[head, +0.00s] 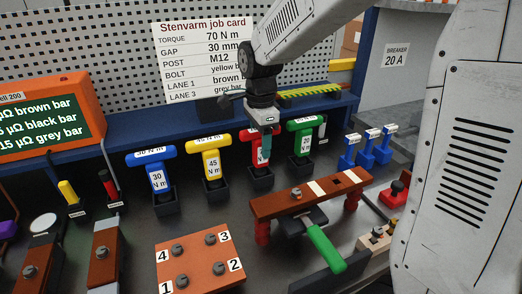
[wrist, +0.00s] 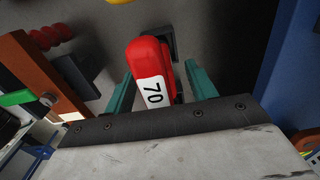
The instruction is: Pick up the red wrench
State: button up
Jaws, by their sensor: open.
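The red wrench (head: 256,161) stands upright in a black holder (head: 261,181) in the row of T-handled wrenches, partly hidden by my gripper. In the wrist view the red wrench (wrist: 148,55) shows its red top and a white label reading 70. My gripper (head: 265,146) is over it from above. In the wrist view the teal fingers of my gripper (wrist: 160,75) are open, one on each side of the red handle, with a gap visible on both sides. Whether they touch it lower down I cannot tell.
A yellow wrench (head: 211,160) and a blue wrench (head: 157,172) stand to the left, a green wrench (head: 305,139) close on the right. A brown bar on red posts (head: 308,194) with a green-handled tool (head: 325,248) is in front. A blue ledge (head: 220,118) runs behind.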

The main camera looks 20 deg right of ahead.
grip_shut()
